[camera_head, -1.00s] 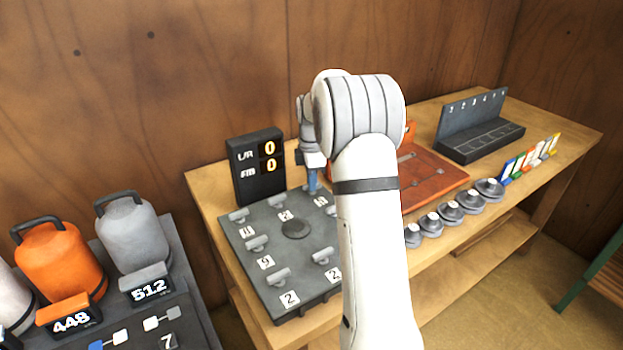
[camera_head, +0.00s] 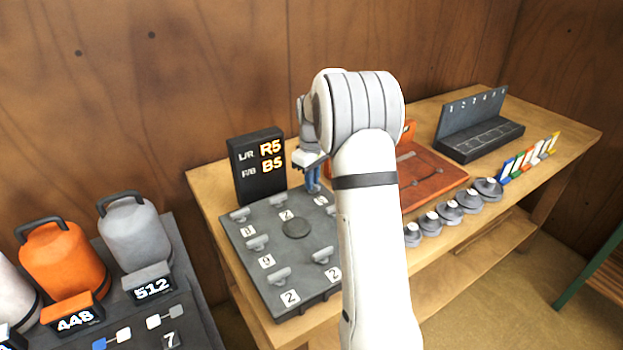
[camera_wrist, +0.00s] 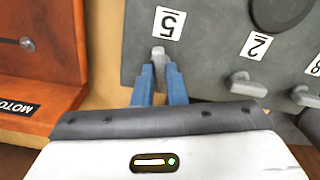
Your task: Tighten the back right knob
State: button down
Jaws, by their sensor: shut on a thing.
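A dark grey plate (camera_head: 268,270) on the wooden bench carries several grey lever knobs around a round dark disc, each with a white number label. The back right knob (camera_wrist: 158,52) shows in the wrist view beside a label reading 5 (camera_wrist: 170,22), upside down there. My gripper (camera_wrist: 160,76) is shut on this knob, with a blue finger on either side. In the head view my gripper (camera_head: 313,182) is at the plate's back right corner, and my arm hides the plate's right edge. The display (camera_head: 258,170) behind the plate reads R5 and B5.
An orange tray (camera_head: 430,180) lies to the right, with a dark numbered rack (camera_head: 480,130) beyond. Several grey round weights (camera_head: 451,211) line the bench front. Orange (camera_head: 62,255) and grey (camera_head: 137,230) canisters stand at the left. The wooden wall is close behind.

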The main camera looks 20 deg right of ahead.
jog(key=shift+m, duration=1.6)
jog(key=c, duration=1.5)
grip_release()
jog(key=shift+o, duration=0.2)
jog(key=shift+r, duration=3.9)
